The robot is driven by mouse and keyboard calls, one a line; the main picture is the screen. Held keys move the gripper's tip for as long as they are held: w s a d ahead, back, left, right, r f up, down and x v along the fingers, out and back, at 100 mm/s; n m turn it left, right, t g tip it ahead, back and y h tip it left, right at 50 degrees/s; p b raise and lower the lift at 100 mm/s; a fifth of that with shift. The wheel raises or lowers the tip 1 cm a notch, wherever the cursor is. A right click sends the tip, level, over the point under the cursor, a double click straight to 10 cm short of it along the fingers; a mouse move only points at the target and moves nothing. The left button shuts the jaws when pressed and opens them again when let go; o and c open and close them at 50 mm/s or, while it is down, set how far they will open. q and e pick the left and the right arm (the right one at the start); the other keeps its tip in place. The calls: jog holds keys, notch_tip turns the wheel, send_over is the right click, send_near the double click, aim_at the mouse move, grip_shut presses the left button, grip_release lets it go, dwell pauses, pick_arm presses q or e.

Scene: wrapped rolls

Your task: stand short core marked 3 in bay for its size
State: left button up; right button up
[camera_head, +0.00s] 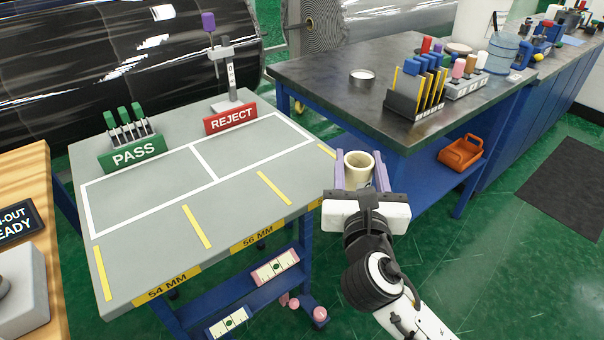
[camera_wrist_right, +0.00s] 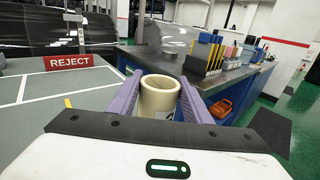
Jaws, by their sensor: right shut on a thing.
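A short cream core (camera_head: 358,171) stands upright between the purple fingers of my right gripper (camera_head: 362,168), which is shut on it. They are at the right end of the grey table (camera_head: 150,262), seemingly at or past its edge. The core also shows in the right wrist view (camera_wrist_right: 160,94), its open top facing up; no number is readable on it. Yellow strips (camera_head: 197,227) divide the table's front into bays. The front labels read 54 MM (camera_head: 168,285) and 56 MM (camera_head: 258,236); farther right the edge is hidden by my gripper. My left gripper is out of view.
A green PASS sign (camera_head: 133,153) and a red REJECT sign (camera_head: 231,119) stand at the table's back, with a gauge stand (camera_head: 231,75) behind REJECT. White-outlined areas and visible bays are empty. A dark workbench (camera_head: 330,75) stands behind my right gripper.

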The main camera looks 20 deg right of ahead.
jog(key=w+a+r+h+b, duration=0.1)
jog(key=w+a+r, duration=0.2)
jog(key=w+r, duration=0.25)
jog(key=w+a+r+b, duration=0.1)
jog(key=w+a+r, duration=0.25)
jog(key=w, duration=0.35)
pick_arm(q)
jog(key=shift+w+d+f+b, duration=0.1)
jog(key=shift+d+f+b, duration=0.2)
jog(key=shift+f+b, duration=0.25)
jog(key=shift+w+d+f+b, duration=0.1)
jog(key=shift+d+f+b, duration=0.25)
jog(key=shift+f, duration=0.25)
pick_arm(e)
notch_tip(320, 180, down, 9)
jog(key=shift+d+r+m, duration=0.2)
jog(key=shift+m, duration=0.2)
jog(key=shift+w, duration=0.1)
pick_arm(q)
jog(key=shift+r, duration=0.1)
pick_arm(e)
jog(key=o, duration=1.6)
jog(key=shift+f, duration=0.15)
jog(key=shift+c, duration=0.2)
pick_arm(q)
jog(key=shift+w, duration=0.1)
